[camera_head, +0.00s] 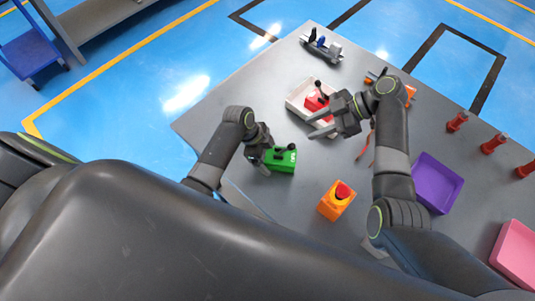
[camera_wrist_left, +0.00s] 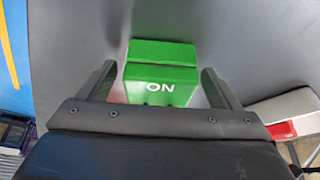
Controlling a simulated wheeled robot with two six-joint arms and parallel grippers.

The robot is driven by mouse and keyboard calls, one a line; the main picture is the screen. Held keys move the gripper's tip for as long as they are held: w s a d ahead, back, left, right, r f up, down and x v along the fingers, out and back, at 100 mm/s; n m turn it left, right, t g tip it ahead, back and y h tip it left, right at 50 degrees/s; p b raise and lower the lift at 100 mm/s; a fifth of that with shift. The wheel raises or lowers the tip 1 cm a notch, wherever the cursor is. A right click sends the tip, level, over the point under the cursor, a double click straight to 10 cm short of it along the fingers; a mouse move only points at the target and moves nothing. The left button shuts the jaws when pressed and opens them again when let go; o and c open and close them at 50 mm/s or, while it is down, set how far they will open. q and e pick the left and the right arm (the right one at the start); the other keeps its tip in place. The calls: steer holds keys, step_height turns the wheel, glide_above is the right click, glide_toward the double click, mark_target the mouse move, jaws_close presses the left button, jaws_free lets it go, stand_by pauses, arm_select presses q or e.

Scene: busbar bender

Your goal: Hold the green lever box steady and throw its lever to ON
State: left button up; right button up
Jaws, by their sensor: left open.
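The green lever box (camera_head: 283,160) sits on the grey table at the centre of the head view. My right gripper (camera_head: 312,127) is open and empty, above and to the right of the green box.
A white tray (camera_head: 293,103) with a red lever box (camera_head: 314,104) is behind my right gripper. An orange button box (camera_head: 335,203) stands in front. A purple bin (camera_head: 437,174), a pink bin (camera_head: 516,246) and red posts (camera_head: 457,122) are at the right.

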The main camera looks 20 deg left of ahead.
arm_select(q)
steer(key=shift+f, duration=0.15)
steer(key=shift+c, duration=0.2)
steer(key=c, duration=1.2)
